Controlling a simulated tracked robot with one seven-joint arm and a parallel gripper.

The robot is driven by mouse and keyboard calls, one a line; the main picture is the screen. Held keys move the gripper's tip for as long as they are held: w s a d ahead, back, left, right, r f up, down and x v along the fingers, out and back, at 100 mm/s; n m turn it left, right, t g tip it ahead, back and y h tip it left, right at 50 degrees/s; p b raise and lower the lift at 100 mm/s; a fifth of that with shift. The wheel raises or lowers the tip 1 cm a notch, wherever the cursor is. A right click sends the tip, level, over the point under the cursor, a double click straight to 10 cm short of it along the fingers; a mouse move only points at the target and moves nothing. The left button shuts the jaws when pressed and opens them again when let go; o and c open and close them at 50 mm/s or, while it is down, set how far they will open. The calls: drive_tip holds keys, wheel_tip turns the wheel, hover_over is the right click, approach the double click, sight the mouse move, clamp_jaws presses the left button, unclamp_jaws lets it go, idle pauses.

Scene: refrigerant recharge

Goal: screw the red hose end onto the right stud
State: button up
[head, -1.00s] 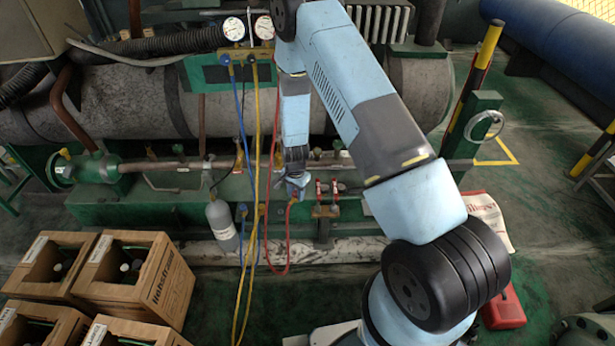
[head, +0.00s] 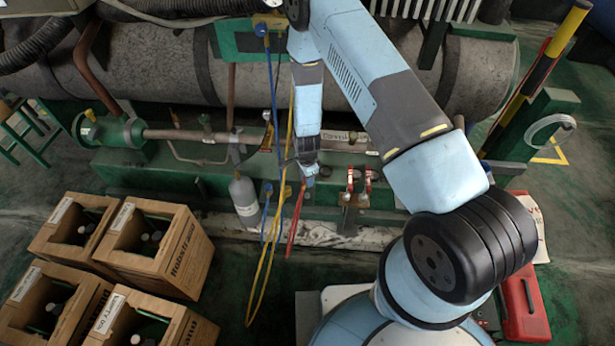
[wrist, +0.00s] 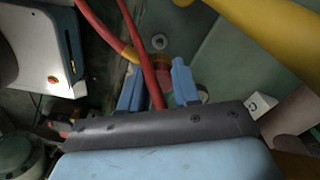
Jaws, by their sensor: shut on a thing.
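My gripper (head: 309,178) is shut on the end of the red hose (head: 295,222), left of the valve block and apart from it. The hose hangs below it in a narrow loop. In the wrist view, my two blue fingers (wrist: 158,88) stand either side of a red piece (wrist: 162,74), and the red hose (wrist: 150,72) passes between them. In the head view, two red-handled valves stand side by side, a left one (head: 351,180) and a right one (head: 369,180).
A blue hose (head: 271,120) and a yellow hose (head: 262,270) hang left of my gripper. A grey cylinder (head: 244,195) stands further left. Cardboard boxes (head: 185,250) fill the front left. A red case (head: 525,305) lies at the right.

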sight(307, 194)
drive_tip(key=shift+f, duration=2.7)
drive_tip(key=shift+f, duration=1)
drive_tip(key=shift+m, duration=1.8)
drive_tip(key=m, duration=0.3)
drive_tip(key=shift+a, duration=0.1)
drive_tip(key=shift+m, duration=0.3)
